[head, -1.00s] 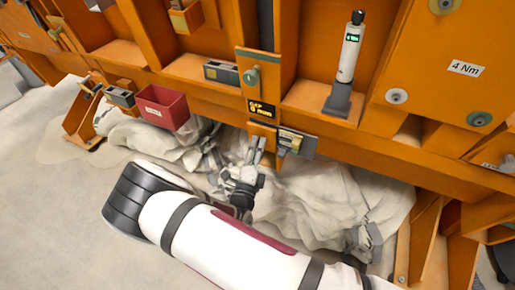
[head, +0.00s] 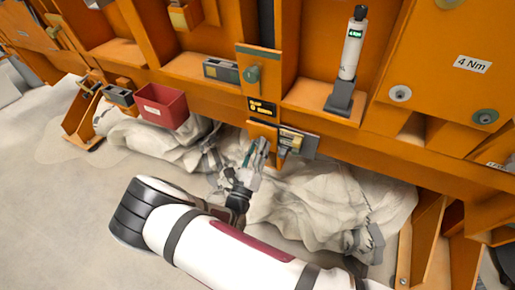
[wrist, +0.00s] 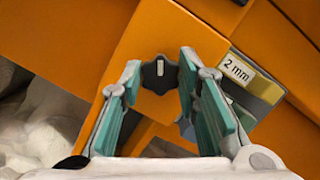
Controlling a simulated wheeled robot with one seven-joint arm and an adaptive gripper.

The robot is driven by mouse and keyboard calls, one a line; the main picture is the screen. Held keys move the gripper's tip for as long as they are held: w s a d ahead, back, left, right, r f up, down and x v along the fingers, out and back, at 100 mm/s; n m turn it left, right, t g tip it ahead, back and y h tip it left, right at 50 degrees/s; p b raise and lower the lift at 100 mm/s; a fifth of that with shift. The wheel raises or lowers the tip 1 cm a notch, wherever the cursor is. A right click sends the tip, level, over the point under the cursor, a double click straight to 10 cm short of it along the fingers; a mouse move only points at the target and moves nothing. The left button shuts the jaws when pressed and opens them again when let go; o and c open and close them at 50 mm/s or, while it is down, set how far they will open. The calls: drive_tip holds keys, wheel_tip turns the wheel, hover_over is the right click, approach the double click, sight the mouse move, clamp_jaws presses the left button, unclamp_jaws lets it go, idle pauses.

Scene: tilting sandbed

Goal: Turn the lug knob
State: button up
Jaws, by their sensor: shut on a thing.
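The lug knob (wrist: 159,74) is a small black scalloped knob with an upright white mark, on an orange block, in the wrist view. My gripper (wrist: 158,72) has its two teal-padded fingers on either side of the knob and is shut on it. In the head view my gripper (head: 262,146) is at the lower edge of the orange rack, just below a black label with yellow marks (head: 262,108). The knob itself is hidden there behind my fingers.
A red bin (head: 163,107) hangs at left. A white tool (head: 350,55) stands upright above right. Crumpled pale cloth (head: 300,200) lies below.

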drive_tip(key=m+h, duration=0.1)
drive_tip(key=m, duration=0.5)
drive_tip(key=shift+f+h, duration=0.1)
drive_tip(key=shift+h, duration=0.3)
drive_tip(key=shift+m, duration=0.5)
drive_tip(key=o, duration=1.2)
drive_tip(key=shift+c, duration=0.2)
drive_tip(key=v, duration=1.2)
drive_tip(key=shift+a, duration=0.1)
